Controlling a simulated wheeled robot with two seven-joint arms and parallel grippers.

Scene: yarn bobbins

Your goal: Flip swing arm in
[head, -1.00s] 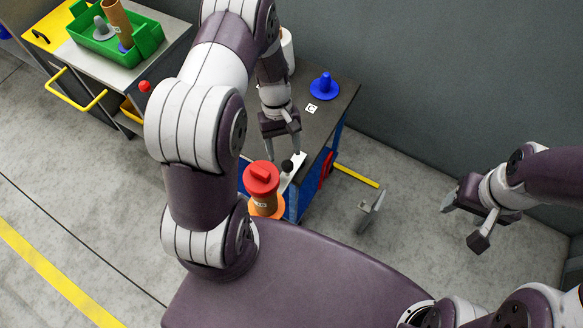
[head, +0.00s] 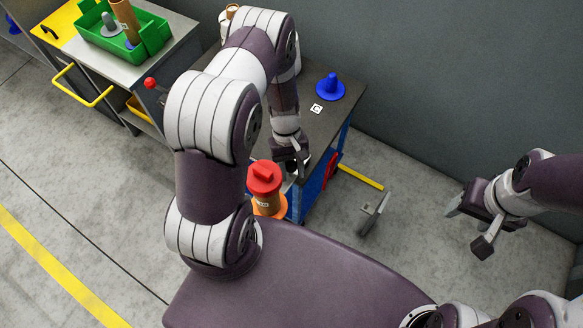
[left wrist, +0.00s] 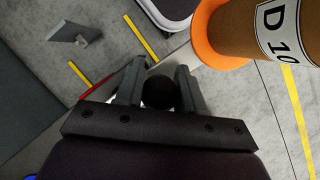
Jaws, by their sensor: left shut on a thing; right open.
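My left gripper (head: 298,168) is low over the front end of the dark-topped cart. In the left wrist view its two fingers (left wrist: 160,84) are shut on a round black knob (left wrist: 160,92), which sits between them. The gripper hides the knob and most of the pale swing arm below it in the head view. A brown bobbin with a red cap (head: 264,178) and an orange base stands close by to the left; its "D 10" label shows in the left wrist view (left wrist: 283,28). My right gripper (head: 468,222) is open and empty at the right, over the floor.
A blue cone-shaped piece (head: 330,88) and a card marked C (head: 316,109) are on the cart top (head: 335,112). A green tray (head: 152,36) with bobbins stands on a trolley at upper left. A grey bracket (head: 375,214) and yellow bar (head: 361,178) lie right of the cart.

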